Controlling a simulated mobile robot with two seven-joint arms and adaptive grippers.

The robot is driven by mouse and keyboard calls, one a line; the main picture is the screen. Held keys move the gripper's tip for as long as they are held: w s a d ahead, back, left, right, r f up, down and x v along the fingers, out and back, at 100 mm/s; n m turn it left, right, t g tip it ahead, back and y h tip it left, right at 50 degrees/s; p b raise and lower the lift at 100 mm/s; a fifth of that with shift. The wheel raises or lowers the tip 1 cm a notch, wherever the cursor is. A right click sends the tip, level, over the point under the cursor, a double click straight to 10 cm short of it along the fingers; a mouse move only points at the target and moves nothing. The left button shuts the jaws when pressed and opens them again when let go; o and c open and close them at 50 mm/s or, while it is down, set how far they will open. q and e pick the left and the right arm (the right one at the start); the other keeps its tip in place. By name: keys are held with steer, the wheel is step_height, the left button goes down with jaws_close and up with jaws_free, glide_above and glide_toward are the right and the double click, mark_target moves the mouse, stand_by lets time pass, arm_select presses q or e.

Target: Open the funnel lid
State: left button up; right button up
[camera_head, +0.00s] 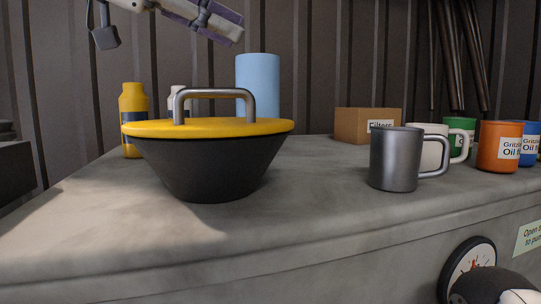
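The funnel (212,168) is a wide black cone standing on the grey worktop, left of the middle. Its yellow lid (212,127) lies flat on the rim and covers it. A grey metal bar handle (215,93) arches up from the lid. My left gripper (228,26) is at the top edge, above and apart from the handle, with nothing seen in it. Its finger opening is not clear from this angle. My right gripper cannot be made out.
A yellow bottle (133,104) and a light blue cylinder (258,82) stand behind the funnel. A cardboard box (366,125) is behind. The worktop (310,185) between funnel and grey mug is clear.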

stand_by(0.3)
arm_select(q)
steer(key=w+v, duration=0.1)
steer(key=v, duration=1.1)
steer(key=m+t, duration=0.2)
glide_above(225, 123)
steer(key=w, duration=0.1)
steer(key=f, duration=0.8)
steer(key=shift+a+f, duration=0.15)
steer(key=shift+a, duration=0.05)
steer(key=shift+s+d+f+m, duration=0.1)
steer(key=shift+s+f+m, duration=0.15)
steer(key=shift+f+m, duration=0.3)
steer(key=shift+d+f, duration=0.1)
